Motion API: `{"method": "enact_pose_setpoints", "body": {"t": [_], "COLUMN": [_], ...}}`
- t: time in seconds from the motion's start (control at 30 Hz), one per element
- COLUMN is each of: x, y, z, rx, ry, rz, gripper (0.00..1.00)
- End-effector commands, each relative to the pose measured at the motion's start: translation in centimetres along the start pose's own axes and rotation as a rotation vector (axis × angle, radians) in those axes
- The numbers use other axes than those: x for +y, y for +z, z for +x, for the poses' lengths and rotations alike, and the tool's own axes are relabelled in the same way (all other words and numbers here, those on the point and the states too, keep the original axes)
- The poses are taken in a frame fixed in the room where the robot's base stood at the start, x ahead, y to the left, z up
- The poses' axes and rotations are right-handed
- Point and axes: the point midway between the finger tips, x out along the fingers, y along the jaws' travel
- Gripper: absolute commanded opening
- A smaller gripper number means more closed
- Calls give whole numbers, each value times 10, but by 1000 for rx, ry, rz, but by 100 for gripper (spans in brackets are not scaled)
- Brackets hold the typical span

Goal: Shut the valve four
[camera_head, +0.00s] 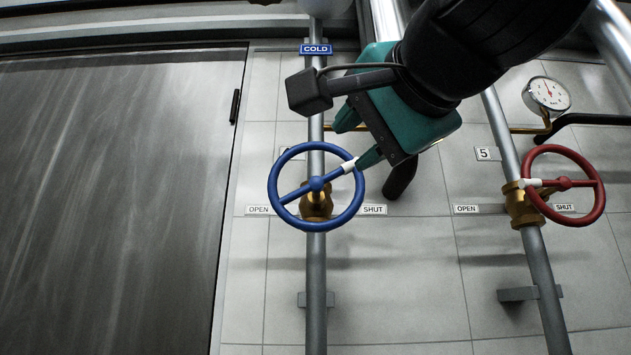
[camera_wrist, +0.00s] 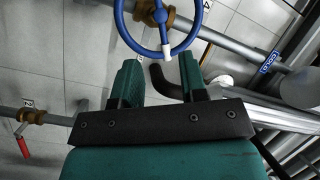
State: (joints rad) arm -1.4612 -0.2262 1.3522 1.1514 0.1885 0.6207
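Valve four is a blue handwheel (camera_head: 274,205) on a brass body (camera_head: 317,206) on a vertical grey pipe. Its spoke runs from lower left to upper right, with a white mark (camera_head: 348,165) at the upper-right end. An OPEN label (camera_head: 258,210) is at its lower left and a SHUT label (camera_head: 373,209) at its lower right. My gripper (camera_head: 349,148) is open at the wheel's upper right, one fingertip close to the white mark; I cannot tell whether they touch. In the wrist view the blue wheel (camera_wrist: 122,30) is just beyond the two spread fingers, with a "4" plate (camera_wrist: 207,5) beside it.
A red handwheel (camera_head: 598,200) marked 5 (camera_head: 483,154) stands to the right, below a pressure gauge (camera_head: 547,94). A blue COLD sign (camera_head: 316,49) is on the pipe above. A large metal panel (camera_head: 110,200) fills the left.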

Motion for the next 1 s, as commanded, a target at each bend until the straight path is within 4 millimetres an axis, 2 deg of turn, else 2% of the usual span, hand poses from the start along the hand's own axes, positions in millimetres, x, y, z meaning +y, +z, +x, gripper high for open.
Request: {"method": "enact_pose_setpoints", "body": {"t": [0.27, 0.6, 0.8, 1.0], "x": [2, 1, 1, 1], "y": [-2, -1, 0, 1], "z": [45, 111, 131, 134], "rx": [5, 0, -2, -3], "ry": [7, 7, 3, 2], "rz": [-4, -4, -3, -2], "gripper": [39, 39, 39, 39]}}
